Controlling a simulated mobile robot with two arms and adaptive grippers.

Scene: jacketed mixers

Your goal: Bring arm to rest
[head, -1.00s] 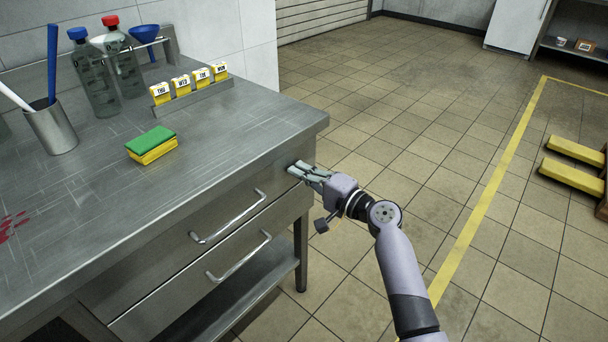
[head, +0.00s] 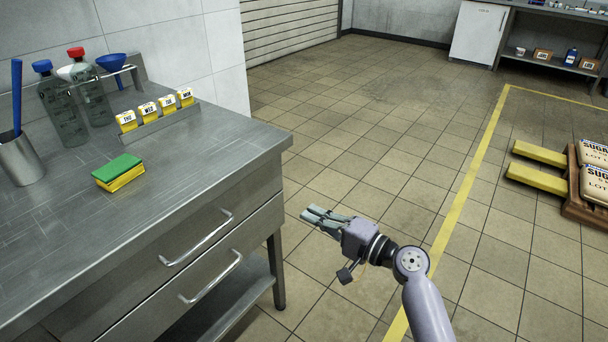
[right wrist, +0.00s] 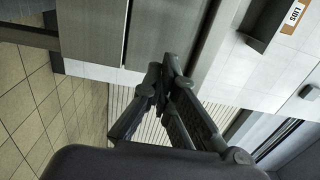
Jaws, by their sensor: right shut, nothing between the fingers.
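My right gripper (head: 313,215) is shut and empty in the head view. It hangs in free air over the tiled floor, to the right of the steel workbench (head: 215,165) and apart from it. My right arm comes in from the lower right. In the right wrist view the fingers (right wrist: 165,85) meet at their tips with nothing between them. My left gripper is not in view.
On the bench are a green and yellow sponge (head: 118,173), several yellow day tags (head: 158,108), two bottles (head: 62,105) and a steel cup (head: 20,158). Two drawers face my arm. A pallet with sugar sacks (head: 594,170) stands at right. The middle floor is clear.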

